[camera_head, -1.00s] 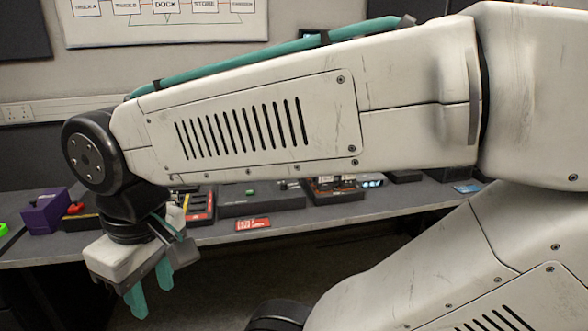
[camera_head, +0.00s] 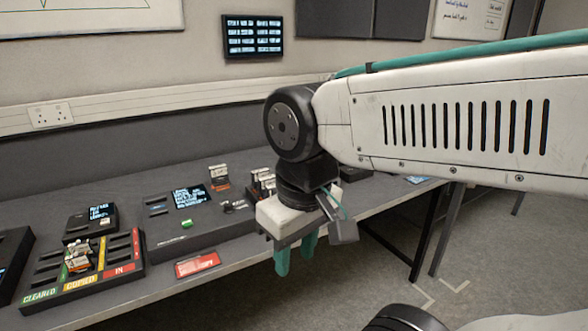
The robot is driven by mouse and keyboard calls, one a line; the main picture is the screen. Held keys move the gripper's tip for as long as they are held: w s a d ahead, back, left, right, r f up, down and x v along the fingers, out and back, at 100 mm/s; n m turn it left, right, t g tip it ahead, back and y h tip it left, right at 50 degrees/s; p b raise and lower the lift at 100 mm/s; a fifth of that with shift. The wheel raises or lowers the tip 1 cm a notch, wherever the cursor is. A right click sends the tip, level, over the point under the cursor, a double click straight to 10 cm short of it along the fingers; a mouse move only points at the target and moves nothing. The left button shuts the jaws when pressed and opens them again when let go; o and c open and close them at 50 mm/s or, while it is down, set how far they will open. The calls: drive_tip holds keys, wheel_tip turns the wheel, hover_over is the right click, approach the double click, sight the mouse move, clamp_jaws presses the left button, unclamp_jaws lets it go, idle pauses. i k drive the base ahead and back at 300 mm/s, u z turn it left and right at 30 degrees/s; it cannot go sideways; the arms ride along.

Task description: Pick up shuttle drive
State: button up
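No item in view is clearly marked as the shuttle drive. Small drive-like items with pale labels show in the head view: some lie in the COPIED lane of the sorting tray (camera_head: 125,283) at the left, an orange-and-white item (camera_head: 219,177) stands behind the dark console, and several upright ones (camera_head: 263,182) stand beside my gripper's wrist. A small green piece (camera_head: 186,224) is on the console. My gripper (camera_head: 296,262) has teal fingers pointing down, apart, with nothing seen between them. It is at the bench's front edge, right of the red card.
The dark console (camera_head: 180,236) with a lit screen lies on the grey bench (camera_head: 165,290). A red card (camera_head: 198,264) lies at the front edge. A small display unit (camera_head: 92,222) stands behind the tray. Open floor (camera_head: 480,270) shows at the right.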

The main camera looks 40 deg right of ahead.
sight(219, 174)
drive_tip(key=z, duration=0.4)
drive_tip(key=i, duration=1)
